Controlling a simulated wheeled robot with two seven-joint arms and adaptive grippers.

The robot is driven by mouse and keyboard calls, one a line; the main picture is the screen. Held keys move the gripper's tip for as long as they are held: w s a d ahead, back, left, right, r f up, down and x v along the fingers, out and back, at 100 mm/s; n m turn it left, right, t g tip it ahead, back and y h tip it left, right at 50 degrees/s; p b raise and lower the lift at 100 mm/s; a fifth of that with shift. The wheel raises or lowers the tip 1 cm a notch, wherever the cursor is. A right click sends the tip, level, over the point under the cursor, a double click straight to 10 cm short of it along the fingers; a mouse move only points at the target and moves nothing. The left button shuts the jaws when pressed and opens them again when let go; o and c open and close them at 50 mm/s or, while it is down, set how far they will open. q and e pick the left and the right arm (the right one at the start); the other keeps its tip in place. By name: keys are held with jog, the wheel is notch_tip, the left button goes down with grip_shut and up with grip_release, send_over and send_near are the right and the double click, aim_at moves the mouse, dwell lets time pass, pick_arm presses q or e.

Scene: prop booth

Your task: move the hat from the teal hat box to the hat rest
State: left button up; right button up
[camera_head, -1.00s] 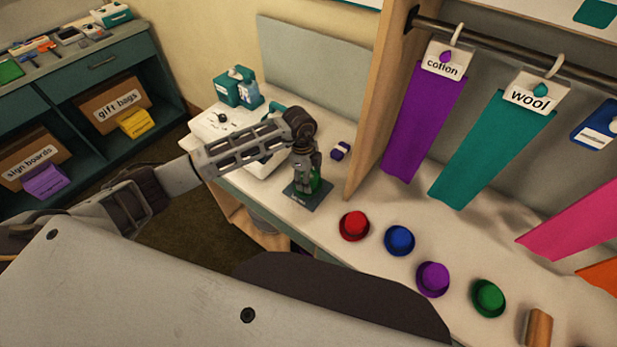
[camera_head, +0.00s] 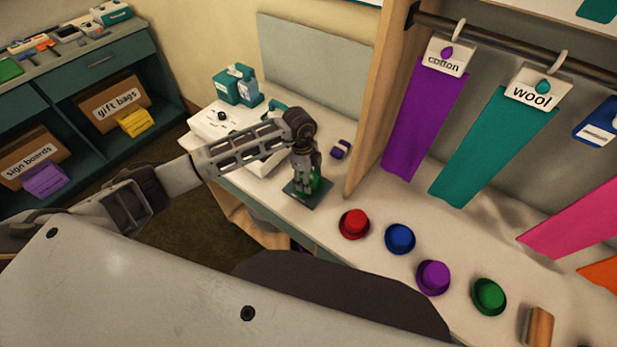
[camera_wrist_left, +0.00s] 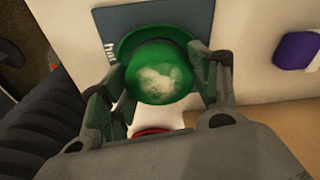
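A green hat (camera_wrist_left: 165,78) stands crown up over a dark slate-blue plate (camera_head: 317,198) with a small label on the tabletop. The plate also shows in the left wrist view (camera_wrist_left: 120,25); I take it for the hat rest. My left gripper (camera_head: 309,172) points down over the hat, with one finger on each side of its crown. In the left wrist view the fingers (camera_wrist_left: 160,75) lie close beside the hat; whether they press on it is unclear. A teal box (camera_head: 227,90) at the table's back left may be the hat box. My right gripper is not in view.
Red (camera_head: 354,224), blue (camera_head: 399,239), purple (camera_head: 433,278) and green (camera_head: 489,297) hats stand in a row along the table. A small purple item (camera_head: 340,149) lies near the wooden upright (camera_head: 371,130). A white object (camera_head: 212,128) is behind my left arm. Fabric strips hang at right.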

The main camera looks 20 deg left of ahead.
pick_arm(q)
jog(key=o, duration=0.4)
jog(key=shift+c, duration=0.2)
jog(key=shift+r, duration=0.15)
notch_tip(320, 180, up, 12)
jog(key=a, duration=0.1)
jog(key=shift+a+f, duration=0.2)
jog(key=shift+a, duration=0.05)
dwell(0.8)
